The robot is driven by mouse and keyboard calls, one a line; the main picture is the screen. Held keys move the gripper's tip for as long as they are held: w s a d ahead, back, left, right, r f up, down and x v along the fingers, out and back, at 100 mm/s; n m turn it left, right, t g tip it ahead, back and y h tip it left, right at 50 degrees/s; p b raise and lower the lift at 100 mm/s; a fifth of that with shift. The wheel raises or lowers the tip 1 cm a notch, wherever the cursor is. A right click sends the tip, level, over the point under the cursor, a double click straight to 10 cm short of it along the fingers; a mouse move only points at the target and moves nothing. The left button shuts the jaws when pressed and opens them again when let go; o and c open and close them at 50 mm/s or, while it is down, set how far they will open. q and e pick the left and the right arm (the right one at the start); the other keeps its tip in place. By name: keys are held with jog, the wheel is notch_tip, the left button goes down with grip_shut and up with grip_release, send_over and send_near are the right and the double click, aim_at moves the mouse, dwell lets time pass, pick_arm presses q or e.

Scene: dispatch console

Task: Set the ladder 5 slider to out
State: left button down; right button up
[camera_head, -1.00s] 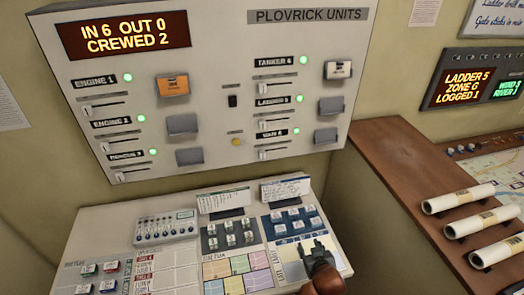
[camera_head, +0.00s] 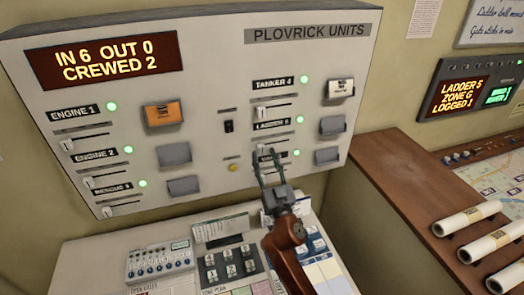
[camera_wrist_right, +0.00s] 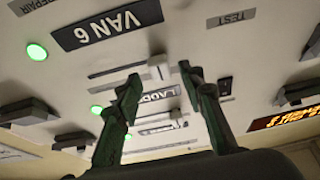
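The LADDER 5 label (camera_head: 272,126) is on the right column of the grey units panel, with a lit green lamp beside it. In the right wrist view the panel appears turned around. The pale ladder 5 slider knob (camera_wrist_right: 158,68) sits between the VAN 6 and LADDER labels, at the right end of its slot there, which is the left end in the head view. My right gripper (camera_head: 270,163) is open, in front of the panel near the VAN 6 label. In the right wrist view its fingers (camera_wrist_right: 158,90) stand either side of the knob, contact not visible. My left gripper is out of view.
The TANKER 4 slider (camera_head: 264,107) lies above and the VAN 6 label (camera_wrist_right: 107,22) below ladder 5. The panel display (camera_head: 103,60) reads IN 6 OUT 0, CREWED 2. A sloped desk (camera_head: 88,258) lies below; rolled papers (camera_head: 468,218) lie at right.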

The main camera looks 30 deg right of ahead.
jog(key=shift+w+d+r, duration=0.1)
jog(key=shift+w+r, duration=0.2)
jog(key=shift+w, duration=0.3)
jog(key=shift+w+d, duration=0.1)
jog(key=shift+w, duration=0.15)
jog(key=shift+w+r, duration=0.1)
jog(key=shift+w, duration=0.1)
jog(key=c, duration=0.6)
grip_shut()
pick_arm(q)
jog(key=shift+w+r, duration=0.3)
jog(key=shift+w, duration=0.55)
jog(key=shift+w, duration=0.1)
